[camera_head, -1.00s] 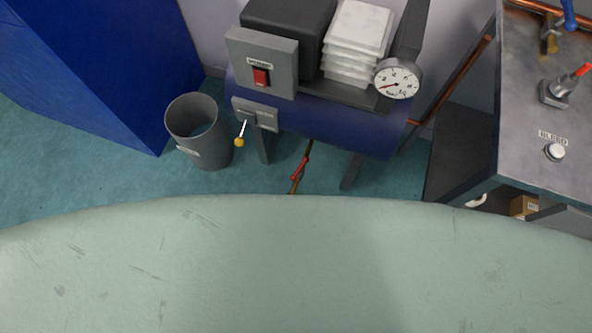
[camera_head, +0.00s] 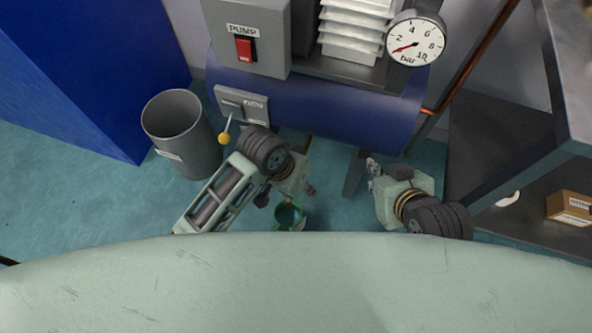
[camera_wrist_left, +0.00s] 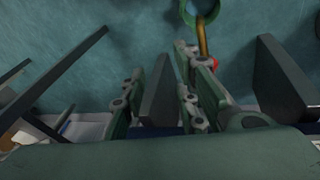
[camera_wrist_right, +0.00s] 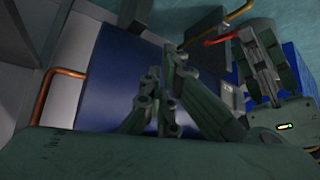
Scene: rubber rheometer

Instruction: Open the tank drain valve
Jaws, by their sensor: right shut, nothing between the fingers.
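The blue tank (camera_head: 330,110) sits on dark legs under the pump box. The drain valve's red handle (camera_wrist_right: 222,38) shows in the right wrist view, by a brass pipe (camera_wrist_right: 241,11); a red bit (camera_wrist_left: 215,63) shows in the left wrist view. In the head view the valve is hidden behind my left gripper. My left gripper (camera_head: 306,180) is under the tank, close to the valve, its fingers apart; I cannot tell whether it touches the handle. My right gripper (camera_head: 372,177) is shut and empty, by the tank's right leg.
A green ring-shaped cup (camera_head: 289,215) is below the pipe. A grey bin (camera_head: 181,135) and a yellow-knobbed lever (camera_head: 224,138) are to the left. A gauge (camera_head: 415,42) is above. A dark bench (camera_head: 500,135) bounds the right. Teal floor is open at front left.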

